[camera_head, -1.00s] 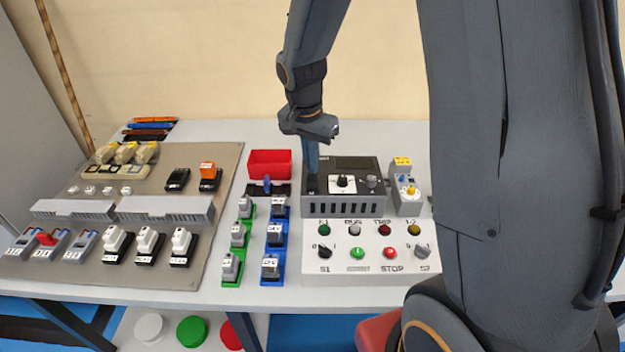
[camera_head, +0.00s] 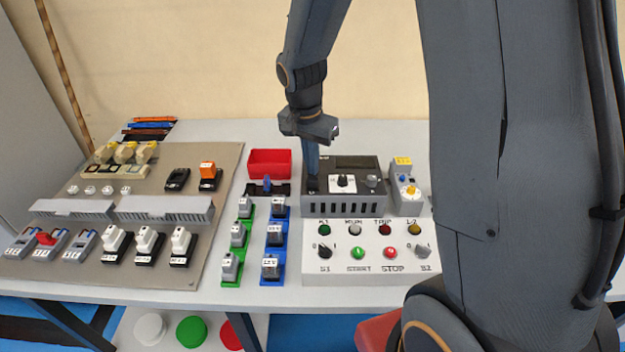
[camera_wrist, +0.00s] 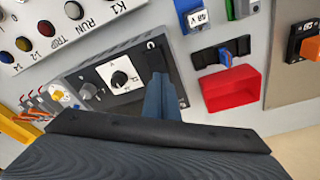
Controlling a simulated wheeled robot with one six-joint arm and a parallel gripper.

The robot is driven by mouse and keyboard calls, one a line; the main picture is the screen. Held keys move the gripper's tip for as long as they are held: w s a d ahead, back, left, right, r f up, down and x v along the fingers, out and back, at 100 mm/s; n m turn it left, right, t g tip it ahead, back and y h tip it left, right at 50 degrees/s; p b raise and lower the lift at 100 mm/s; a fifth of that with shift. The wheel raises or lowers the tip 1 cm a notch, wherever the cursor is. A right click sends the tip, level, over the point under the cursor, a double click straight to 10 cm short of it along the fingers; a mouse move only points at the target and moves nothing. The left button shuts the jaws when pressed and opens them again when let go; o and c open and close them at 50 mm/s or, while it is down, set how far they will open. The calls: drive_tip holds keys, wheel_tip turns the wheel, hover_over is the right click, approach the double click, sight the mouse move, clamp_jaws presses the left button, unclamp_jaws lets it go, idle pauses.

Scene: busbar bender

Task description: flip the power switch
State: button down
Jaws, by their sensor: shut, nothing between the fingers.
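A grey power unit (camera_head: 343,208) with a dark sloping top stands at the back of the bench. It has a white dial panel (camera_head: 342,184) with a black knob, a smaller grey knob, and a slotted front. My gripper (camera_head: 312,180) is shut and empty, pointing down at the unit's left end. In the wrist view my gripper's fingertips (camera_wrist: 160,84) are at the black end section (camera_wrist: 153,50), which bears a small white mark. The fingers cover part of that section, so the power switch and its position cannot be made out. Contact cannot be told.
A red bin (camera_head: 269,163) and a black holder with a blue lever (camera_head: 267,186) stand left of the unit. A white control panel (camera_head: 368,270) with lamps and buttons is in front. A yellow-topped device (camera_head: 406,195) stands close on the right. Green and blue rails hold blocks at left.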

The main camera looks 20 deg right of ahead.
drive_tip(key=shift+f+b, duration=0.3)
drive_tip(key=shift+f, duration=0.3)
idle(0.3)
wheel_tip(320, 180, up, 7)
drive_tip(key=p, duration=0.5)
idle(0.4)
